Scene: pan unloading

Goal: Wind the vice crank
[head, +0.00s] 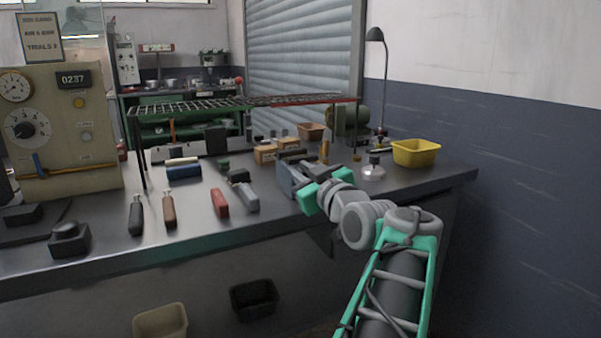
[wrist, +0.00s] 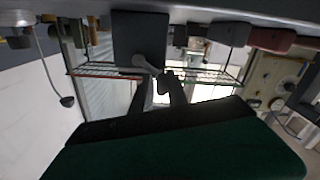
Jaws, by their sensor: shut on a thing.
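The vice (head: 287,177) is a blue-grey block near the front edge of the workbench, right of centre in the head view. In the upside-down wrist view, the vice (wrist: 138,32) is a dark block at the top. A grey crank (wrist: 142,62) runs across its face. My gripper (head: 306,190) reaches the vice from the front right. In the wrist view, the two dark fingers of my gripper (wrist: 165,82) are shut on the end of the crank. In the head view the gripper and my arm hide the crank.
A yellow bin (head: 416,153) and a small silver can (head: 373,172) stand right of the vice. A grey-handled tool (head: 246,197) and a red tool (head: 220,203) lie to its left. A wire rack (head: 215,104) spans the bench behind. A black bin (head: 254,299) is below.

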